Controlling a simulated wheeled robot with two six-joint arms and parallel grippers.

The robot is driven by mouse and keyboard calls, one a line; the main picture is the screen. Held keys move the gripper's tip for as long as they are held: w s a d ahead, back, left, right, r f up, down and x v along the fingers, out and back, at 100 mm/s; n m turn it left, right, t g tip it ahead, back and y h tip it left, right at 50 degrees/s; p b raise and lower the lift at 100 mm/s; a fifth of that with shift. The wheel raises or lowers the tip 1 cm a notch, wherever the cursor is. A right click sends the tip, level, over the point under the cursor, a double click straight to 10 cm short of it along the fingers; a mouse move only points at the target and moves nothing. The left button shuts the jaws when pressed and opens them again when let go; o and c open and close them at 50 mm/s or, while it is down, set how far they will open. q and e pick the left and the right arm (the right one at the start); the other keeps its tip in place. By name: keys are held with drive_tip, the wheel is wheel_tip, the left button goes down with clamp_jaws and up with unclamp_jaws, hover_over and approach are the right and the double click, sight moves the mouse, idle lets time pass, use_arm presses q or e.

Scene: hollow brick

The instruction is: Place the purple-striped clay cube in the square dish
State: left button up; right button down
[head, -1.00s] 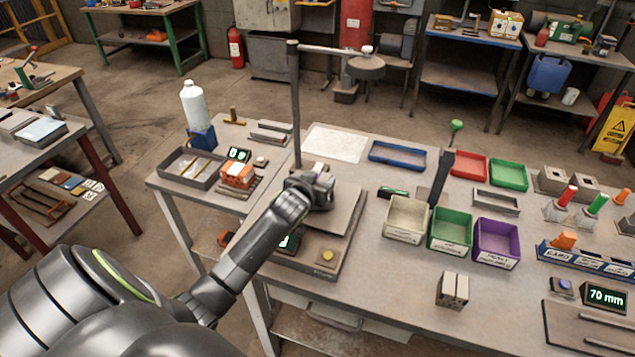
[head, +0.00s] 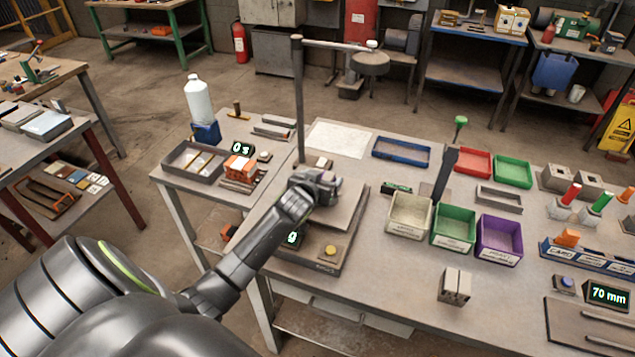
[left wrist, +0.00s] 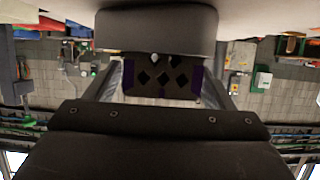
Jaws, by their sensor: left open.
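My left gripper (head: 326,187) is over the grey plate (head: 345,208) of the scale, reaching in from the left. In the left wrist view, a dark block with diamond-shaped holes and purple side stripes, which looks like the clay cube (left wrist: 160,80), sits between the two fingers. The gripper is open around it; I cannot tell whether a finger touches it. In the head view the wrist hides the cube. I cannot tell for sure which container is the square dish; a red tray (head: 473,162) and a green tray (head: 513,172) stand at the back right. My right gripper is not in view.
A thin post (head: 299,100) with a cross arm stands just behind my left gripper. Cream (head: 408,216), green (head: 453,229) and purple (head: 498,241) bins stand to the right. A hollow block (head: 454,287) stands in front of them.

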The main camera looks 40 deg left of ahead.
use_arm(q)
drive_tip(key=shift+s+d+r, duration=0.1)
drive_tip(key=shift+s+r, duration=0.15)
drive_tip(key=shift+s, duration=0.3)
drive_tip(key=b+v, duration=0.1)
drive_tip(key=v, duration=0.9)
drive_tip(key=shift+s, duration=0.4)
drive_tip(key=shift+d+r, duration=0.1)
drive_tip(key=s+d+f+m+g, duration=0.1)
drive_tip(key=s+d+f+g, duration=0.2)
drive_tip(key=s, duration=0.6)
drive_tip(key=s+d+f+g+h, duration=0.1)
drive_tip(key=s+f+g, duration=0.25)
drive_tip(key=s, duration=0.65)
drive_tip(key=s+d+f+m+g, duration=0.1)
drive_tip(key=s+f+g, duration=0.25)
drive_tip(key=s, duration=0.55)
wheel_tip(320, 180, down, 27)
drive_tip(key=a+b, duration=0.1)
drive_tip(key=s+d+f+g+h+b, duration=0.1)
drive_tip(key=s+f, duration=1.4)
drive_tip(key=shift+f+g, duration=0.35)
drive_tip(key=shift+g, duration=0.05)
